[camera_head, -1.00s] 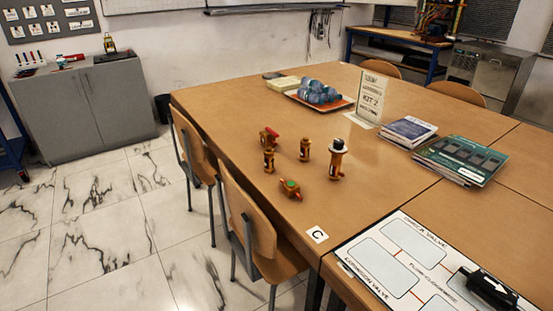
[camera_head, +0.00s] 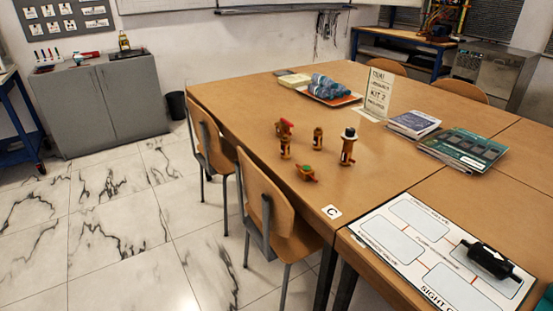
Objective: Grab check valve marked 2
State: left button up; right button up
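Several small brass fittings stand or lie in a group on the wooden table near its left edge. They are a fitting with a red part (camera_head: 285,128), an upright one (camera_head: 285,149) in front of it, another upright one (camera_head: 318,138), a taller one with a white and black top (camera_head: 348,148), and a low one with a green top (camera_head: 306,172). The markings are too small to read, so I cannot tell which is check valve 2. Neither of my grippers is in view.
A card marked C (camera_head: 331,211) lies at the table edge. A printed board (camera_head: 388,246) has a black cylinder (camera_head: 489,260) on it. Books (camera_head: 463,149), a sign (camera_head: 378,92) and a tray (camera_head: 345,101) of blue items are further back. Chairs (camera_head: 268,206) line the left side.

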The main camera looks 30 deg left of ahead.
aim_at(285, 141)
jog(key=k, duration=0.15)
jog(key=u, duration=2.4)
jog(key=i, duration=1.65)
jog(key=z, duration=0.8)
